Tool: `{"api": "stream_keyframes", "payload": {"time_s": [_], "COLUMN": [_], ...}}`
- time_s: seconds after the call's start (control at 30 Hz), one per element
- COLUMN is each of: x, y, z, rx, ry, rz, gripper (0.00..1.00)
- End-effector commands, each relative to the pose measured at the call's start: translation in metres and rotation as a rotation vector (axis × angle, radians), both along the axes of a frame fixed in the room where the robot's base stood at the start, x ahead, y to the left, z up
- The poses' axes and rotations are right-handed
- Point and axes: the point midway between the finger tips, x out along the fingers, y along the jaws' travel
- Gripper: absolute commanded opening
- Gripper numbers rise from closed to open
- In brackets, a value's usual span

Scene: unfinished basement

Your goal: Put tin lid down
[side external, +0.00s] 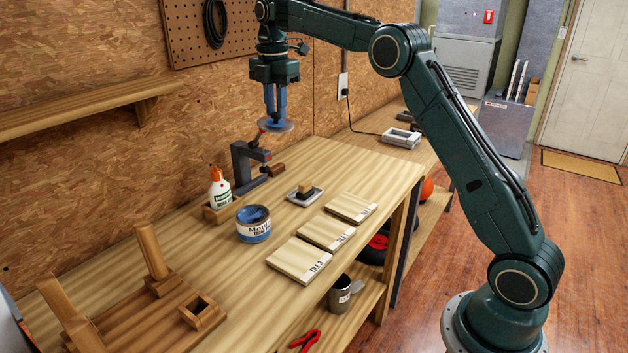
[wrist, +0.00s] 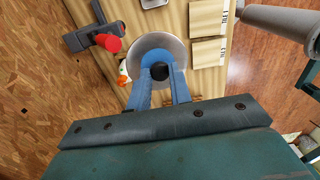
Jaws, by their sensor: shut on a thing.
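My gripper (side external: 276,116) is shut on the tin lid (side external: 275,126), a round, flat, greyish disc held level in the air above the back of the workbench. In the wrist view the blue fingers (wrist: 160,82) close on a dark knob at the middle of the lid (wrist: 178,48), whose face has a blue patch. The open paint tin (side external: 254,226), with blue paint inside and a white and blue label, stands on the bench below and in front of the lid. The lid touches nothing but my gripper.
A dark clamp (side external: 243,168) stands just below the lid. A glue bottle (side external: 220,188) sits in a wooden holder beside the tin. A small grey tray with a block (side external: 305,194) and several pale tiles (side external: 325,233) lie to the right. A wooden jig (side external: 150,310) is at front left.

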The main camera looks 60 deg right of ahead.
Motion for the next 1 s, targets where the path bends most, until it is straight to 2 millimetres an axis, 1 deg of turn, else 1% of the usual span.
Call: {"api": "stream_keyframes", "payload": {"time_s": [0.17,0.27,0.5,0.6,0.7,0.83,1.0], "x": [0.005,0.009,0.011,0.009,0.007,0.004,0.003], "y": [0.003,0.004,0.005,0.005,0.003,0.002,0.002], "z": [-0.026,-0.049,-0.114,-0.138,-0.156,-0.171,-0.177], "rx": [0.005,0.007,-0.003,-0.014,-0.023,-0.031,-0.035], "ry": [0.021,0.038,0.094,0.117,0.137,0.155,0.162], "rz": [0.049,0.093,0.223,0.275,0.318,0.355,0.37], "gripper": [0.0,0.0,0.0,0.0,0.0,0.0,0.0]}}
